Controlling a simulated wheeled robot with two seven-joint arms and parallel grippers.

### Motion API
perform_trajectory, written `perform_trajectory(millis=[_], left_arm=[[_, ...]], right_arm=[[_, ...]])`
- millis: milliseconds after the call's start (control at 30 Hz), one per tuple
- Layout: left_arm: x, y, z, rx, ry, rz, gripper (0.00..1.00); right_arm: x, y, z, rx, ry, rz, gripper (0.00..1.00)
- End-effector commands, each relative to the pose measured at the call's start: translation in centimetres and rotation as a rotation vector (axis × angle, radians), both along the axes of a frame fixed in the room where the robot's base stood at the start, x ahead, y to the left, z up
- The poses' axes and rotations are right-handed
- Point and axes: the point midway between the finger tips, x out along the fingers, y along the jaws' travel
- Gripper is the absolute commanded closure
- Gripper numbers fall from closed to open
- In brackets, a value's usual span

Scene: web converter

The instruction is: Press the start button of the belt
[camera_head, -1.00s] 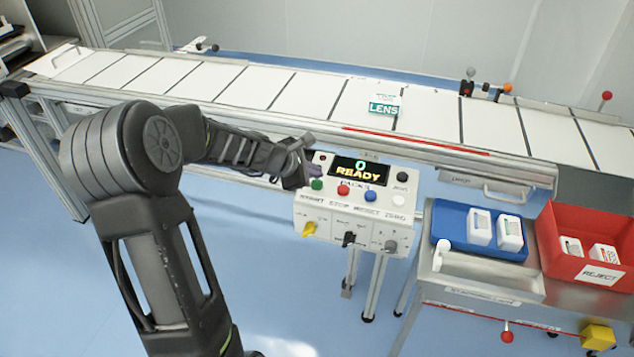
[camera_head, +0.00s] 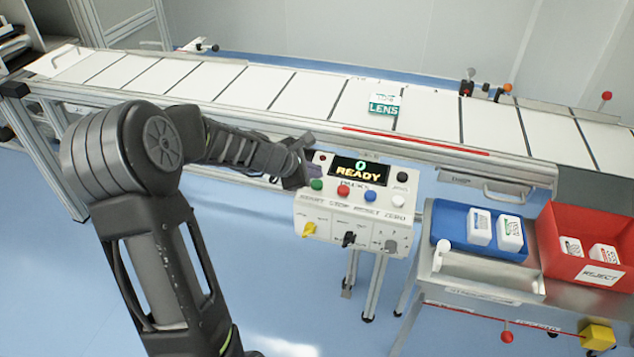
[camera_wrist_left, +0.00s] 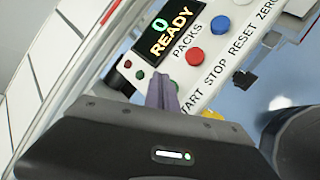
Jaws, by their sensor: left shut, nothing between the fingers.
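The control panel (camera_head: 352,205) stands in front of the belt, and its display reads "0 READY PACKS". The green start button (camera_head: 316,184) is at the left of its button row, above the START label. My left gripper (camera_head: 306,174) is at the panel's upper left corner, close to this button. In the left wrist view, the shut, empty fingers (camera_wrist_left: 161,92) point at the panel and hide most of the green button. I cannot tell whether they touch it. My right gripper is not in view.
A red button (camera_head: 343,190), a blue button (camera_head: 370,196) and a white button (camera_head: 398,200) sit to the right of the green one. A LENS pack (camera_head: 384,104) lies on the belt (camera_head: 300,90). A blue tray (camera_head: 452,241) and a red reject bin (camera_head: 562,215) stand right of the panel.

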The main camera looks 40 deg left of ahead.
Motion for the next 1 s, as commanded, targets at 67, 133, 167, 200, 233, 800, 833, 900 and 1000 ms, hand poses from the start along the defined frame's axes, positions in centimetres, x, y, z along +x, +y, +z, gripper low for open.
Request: perform_trajectory(millis=[67,133,167,200,233,800,833,900,1000], left_arm=[[0.0,0.0,0.0,0.0,0.0,0.0,1.0],[0.0,0.0,0.0,0.0,0.0,0.0,1.0],[0.0,0.0,0.0,0.0,0.0,0.0,1.0],[0.0,0.0,0.0,0.0,0.0,0.0,1.0],[0.0,0.0,-0.1,0.0,0.0,0.0,1.0],[0.0,0.0,-0.8,0.0,0.0,0.0,1.0],[0.0,0.0,-0.8,0.0,0.0,0.0,1.0],[0.0,0.0,-0.9,0.0,0.0,0.0,1.0],[0.0,0.0,-0.9,0.0,0.0,0.0,1.0]], right_arm=[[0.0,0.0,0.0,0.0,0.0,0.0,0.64],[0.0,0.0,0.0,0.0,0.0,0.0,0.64],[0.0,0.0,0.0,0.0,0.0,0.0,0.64],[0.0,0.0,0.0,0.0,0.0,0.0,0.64],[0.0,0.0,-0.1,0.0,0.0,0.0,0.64],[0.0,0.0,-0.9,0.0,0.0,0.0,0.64],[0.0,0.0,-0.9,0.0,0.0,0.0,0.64],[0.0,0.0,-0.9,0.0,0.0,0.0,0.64],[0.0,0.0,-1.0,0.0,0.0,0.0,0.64]])
